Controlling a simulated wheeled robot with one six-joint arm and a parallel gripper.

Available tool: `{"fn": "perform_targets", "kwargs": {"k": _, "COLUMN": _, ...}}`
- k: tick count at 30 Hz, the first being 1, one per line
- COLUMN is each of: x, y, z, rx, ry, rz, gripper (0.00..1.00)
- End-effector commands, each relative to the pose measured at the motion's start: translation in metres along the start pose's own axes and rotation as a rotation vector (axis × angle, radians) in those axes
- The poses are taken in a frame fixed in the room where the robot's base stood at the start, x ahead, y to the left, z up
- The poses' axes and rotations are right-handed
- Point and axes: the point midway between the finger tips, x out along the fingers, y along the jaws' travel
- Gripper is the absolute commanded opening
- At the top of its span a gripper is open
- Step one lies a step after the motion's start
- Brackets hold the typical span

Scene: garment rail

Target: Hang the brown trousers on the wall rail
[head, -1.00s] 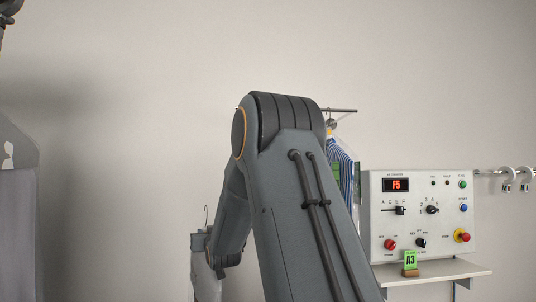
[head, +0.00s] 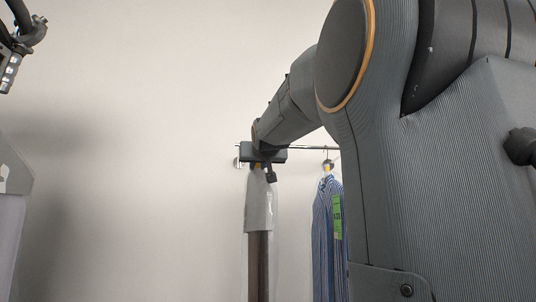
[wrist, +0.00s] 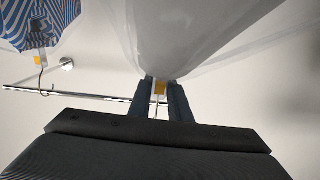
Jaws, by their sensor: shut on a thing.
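The brown trousers (head: 258,265) hang upright below my gripper (head: 263,163) in a clear cover with a whitish upper part. My gripper is shut on the hanger neck, by a yellow piece (wrist: 160,88) seen between the fingers (wrist: 160,100) in the wrist view. The wall rail (head: 303,147) runs at about gripper height, and the gripper overlaps its left part in the head view. In the wrist view the rail (wrist: 90,96) passes on the left towards the fingers. The hook tip is hidden, so I cannot tell whether it touches the rail.
A blue striped shirt (head: 322,225) in a clear cover with a green tag (head: 337,215) hangs on the rail to the right of the trousers. It also shows upper left in the wrist view (wrist: 40,22). The wall left of the trousers is bare. My arm hides the right side.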

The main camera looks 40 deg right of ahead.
Motion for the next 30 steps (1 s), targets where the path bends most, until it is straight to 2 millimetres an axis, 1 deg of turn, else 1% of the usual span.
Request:
{"fn": "perform_targets", "kwargs": {"k": 1, "x": -0.014, "y": 0.006, "z": -0.012, "rx": 0.002, "ry": 0.009, "rz": 0.013, "gripper": 0.0}}
{"fn": "perform_targets", "kwargs": {"k": 6, "x": -0.045, "y": 0.02, "z": -0.034, "rx": 0.007, "ry": 0.005, "rz": 0.044, "gripper": 0.0}}
{"fn": "perform_targets", "kwargs": {"k": 9, "x": -0.057, "y": 0.025, "z": -0.041, "rx": 0.009, "ry": 0.004, "rz": 0.054, "gripper": 0.0}}
{"fn": "perform_targets", "kwargs": {"k": 12, "x": -0.062, "y": 0.027, "z": -0.044, "rx": 0.01, "ry": 0.003, "rz": 0.06, "gripper": 0.0}}
{"fn": "perform_targets", "kwargs": {"k": 15, "x": -0.062, "y": 0.028, "z": -0.045, "rx": 0.01, "ry": 0.001, "rz": 0.062, "gripper": 0.0}}
{"fn": "perform_targets", "kwargs": {"k": 19, "x": -0.057, "y": 0.028, "z": -0.046, "rx": 0.01, "ry": 0.002, "rz": 0.061, "gripper": 0.0}}
{"fn": "perform_targets", "kwargs": {"k": 30, "x": -0.032, "y": 0.029, "z": -0.047, "rx": 0.009, "ry": 0.001, "rz": 0.061, "gripper": 0.0}}
